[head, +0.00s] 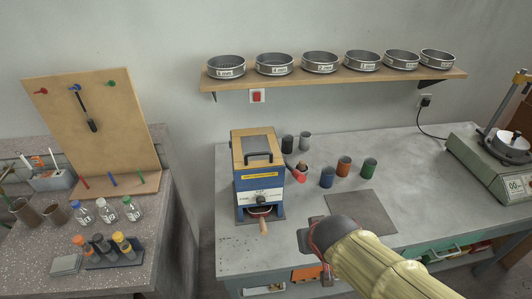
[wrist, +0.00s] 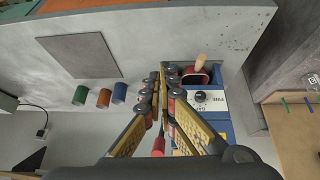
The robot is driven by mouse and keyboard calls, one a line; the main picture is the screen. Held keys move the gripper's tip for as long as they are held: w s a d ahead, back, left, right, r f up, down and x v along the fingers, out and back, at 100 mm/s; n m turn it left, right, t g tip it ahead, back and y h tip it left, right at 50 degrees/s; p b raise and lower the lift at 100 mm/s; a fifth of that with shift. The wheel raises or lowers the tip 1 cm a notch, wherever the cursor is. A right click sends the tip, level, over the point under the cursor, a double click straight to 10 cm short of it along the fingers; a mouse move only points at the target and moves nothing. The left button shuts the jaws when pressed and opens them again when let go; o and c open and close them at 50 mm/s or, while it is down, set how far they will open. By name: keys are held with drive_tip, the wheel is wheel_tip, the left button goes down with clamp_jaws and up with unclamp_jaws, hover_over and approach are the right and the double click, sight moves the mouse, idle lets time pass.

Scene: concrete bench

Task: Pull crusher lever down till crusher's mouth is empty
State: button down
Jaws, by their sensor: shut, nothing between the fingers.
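The crusher (head: 246,188) is a blue box with a wooden top and a black handle, standing at the left of the grey bench. Its lever (head: 299,173) shows as a red grip at the crusher's right side; a red end also shows in the wrist view (wrist: 157,146), beyond my fingers. A pan with a wooden handle (head: 263,226) sits at the crusher's front opening. My gripper (wrist: 160,83) is shut and empty, its fingers beside the crusher's front panel (wrist: 207,101). In the head view my arm hides the fingertips. I cannot see into the crusher's mouth.
Blue, orange and green cups (head: 344,167) stand right of the crusher, with a grey mat (head: 362,212) in front. Two more cups (head: 305,141) stand behind. A scale (head: 500,165) is at far right. A shelf of sieves (head: 340,77) hangs above.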

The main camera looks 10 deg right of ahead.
drive_tip(key=w+r+g+p, duration=0.2)
drive_tip(key=w+r+p, duration=0.6)
drive_tip(key=r+p, duration=0.4)
drive_tip(key=w+r+g+p, duration=0.2)
drive_tip(key=w+r+p, duration=0.6)
drive_tip(key=r+p, duration=0.5)
drive_tip(key=shift+w+a+g+p, duration=0.15)
drive_tip(key=shift+w+g+p, duration=0.15)
drive_tip(key=shift+p, duration=0.7)
drive_tip(key=p, duration=0.1)
hover_over(300, 173)
drive_tip(key=a, duration=0.1)
drive_tip(key=f, duration=1)
drive_tip(key=shift+w+f, duration=0.15)
drive_tip(key=shift+w, duration=0.05)
drive_tip(key=shift+s+d+f+p, duration=0.1)
drive_tip(key=shift+s+f+p, duration=0.1)
drive_tip(key=shift+f, duration=0.3)
drive_tip(key=shift+s+d+f+p, duration=0.1)
drive_tip(key=shift+s+f+p, duration=0.1)
drive_tip(key=shift+f, duration=0.25)
drive_tip(key=shift+s+d+f, duration=0.15)
drive_tip(key=shift+s+f, duration=0.1)
drive_tip(key=shift+f, duration=0.4)
drive_tip(key=shift+f, duration=0.1)
